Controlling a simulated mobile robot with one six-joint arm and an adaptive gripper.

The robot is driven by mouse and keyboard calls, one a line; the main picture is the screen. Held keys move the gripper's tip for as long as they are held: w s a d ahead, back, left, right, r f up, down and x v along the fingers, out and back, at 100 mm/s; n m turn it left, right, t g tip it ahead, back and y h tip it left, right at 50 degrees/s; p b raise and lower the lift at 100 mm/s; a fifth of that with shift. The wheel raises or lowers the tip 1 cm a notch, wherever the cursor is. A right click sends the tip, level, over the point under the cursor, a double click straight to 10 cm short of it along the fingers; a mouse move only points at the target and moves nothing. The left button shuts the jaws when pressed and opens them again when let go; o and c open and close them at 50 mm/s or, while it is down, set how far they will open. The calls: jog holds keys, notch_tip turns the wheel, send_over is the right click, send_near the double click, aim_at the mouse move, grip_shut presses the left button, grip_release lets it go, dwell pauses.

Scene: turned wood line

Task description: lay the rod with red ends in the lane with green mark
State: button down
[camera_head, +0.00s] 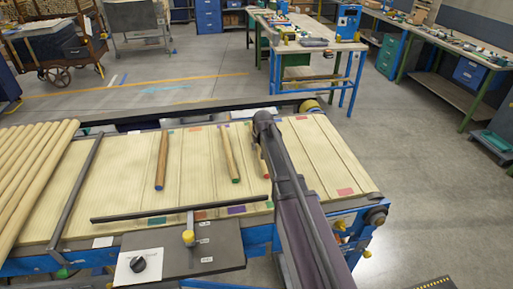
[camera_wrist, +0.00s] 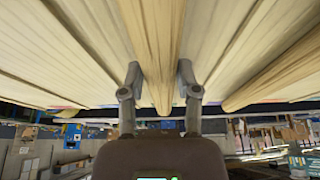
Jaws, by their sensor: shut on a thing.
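The rod with red ends (camera_head: 265,170) is on the right part of the slatted bed; my arm hides much of it. Its red near end shows beside the arm. My gripper (camera_head: 262,120) is over its far part. In the wrist view my gripper (camera_wrist: 160,85) has one finger on each side of a pale rod (camera_wrist: 158,50), shut on it. I cannot tell whether the rod touches the bed. A green mark (camera_head: 157,222) sits at the near end of a lane left of the middle.
A rod with a blue end (camera_head: 161,160) and a rod with a green end (camera_head: 230,157) lie on the bed to the left. A dark bar (camera_head: 180,209) crosses the near side. Many rods (camera_head: 35,170) lie side by side at far left. Right lanes look clear.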

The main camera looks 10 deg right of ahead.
jog(key=shift+f, duration=0.15)
jog(key=shift+c, duration=1.6)
grip_release()
jog(key=shift+r, duration=0.2)
jog(key=p+v, duration=1.1)
jog(key=v, duration=0.1)
